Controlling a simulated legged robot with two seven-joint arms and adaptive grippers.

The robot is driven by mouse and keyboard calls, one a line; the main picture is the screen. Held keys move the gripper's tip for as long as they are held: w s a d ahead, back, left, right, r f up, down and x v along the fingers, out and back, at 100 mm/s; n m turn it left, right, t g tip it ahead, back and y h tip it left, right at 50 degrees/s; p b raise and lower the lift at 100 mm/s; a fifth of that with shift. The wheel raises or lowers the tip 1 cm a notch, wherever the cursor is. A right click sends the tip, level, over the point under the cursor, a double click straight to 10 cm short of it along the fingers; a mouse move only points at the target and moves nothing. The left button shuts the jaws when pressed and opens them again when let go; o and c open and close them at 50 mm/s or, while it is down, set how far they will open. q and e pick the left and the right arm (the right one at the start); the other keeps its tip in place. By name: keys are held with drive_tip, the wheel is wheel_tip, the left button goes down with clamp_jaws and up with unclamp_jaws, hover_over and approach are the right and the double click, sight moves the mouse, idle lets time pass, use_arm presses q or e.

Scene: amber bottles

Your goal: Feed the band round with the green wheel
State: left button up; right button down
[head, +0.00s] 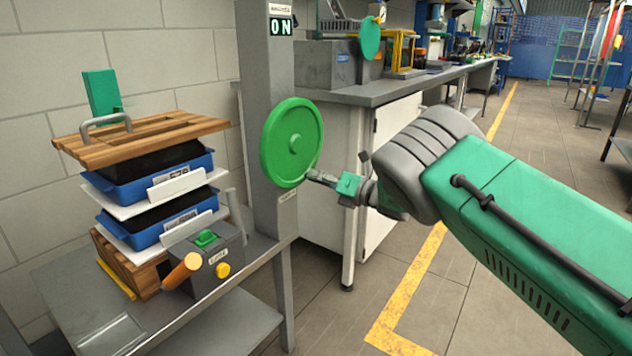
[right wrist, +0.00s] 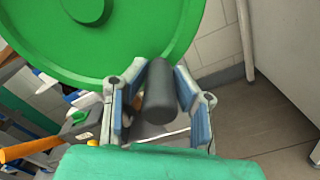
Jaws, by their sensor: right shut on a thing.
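The green wheel (head: 280,130) is mounted on a grey upright post (head: 262,60). It also fills the top of the right wrist view (right wrist: 140,50). My right gripper (head: 315,176) is at the wheel's lower right rim. In the right wrist view its fingers are shut on the wheel's dark grey cylindrical handle (right wrist: 160,95). A stack of blue trays (head: 150,188) and white sheets stands left of the post, under a slatted wooden lid (head: 140,138) with a grey handle. I cannot make out a band around it. My left gripper is not in view.
A grey box (head: 205,255) with a green button, yellow knob and orange grip stands before the stack. The post's display (head: 280,27) reads ON. A workbench (head: 375,92) stands behind the wheel. The floor right of a yellow line (head: 415,285) is clear.

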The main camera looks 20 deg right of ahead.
drive_tip(key=shift+f, duration=0.1)
idle(0.3)
drive_tip(key=c, duration=1.3)
unclamp_jaws()
drive_tip(key=shift+d, duration=0.1)
drive_tip(key=v, duration=1.2)
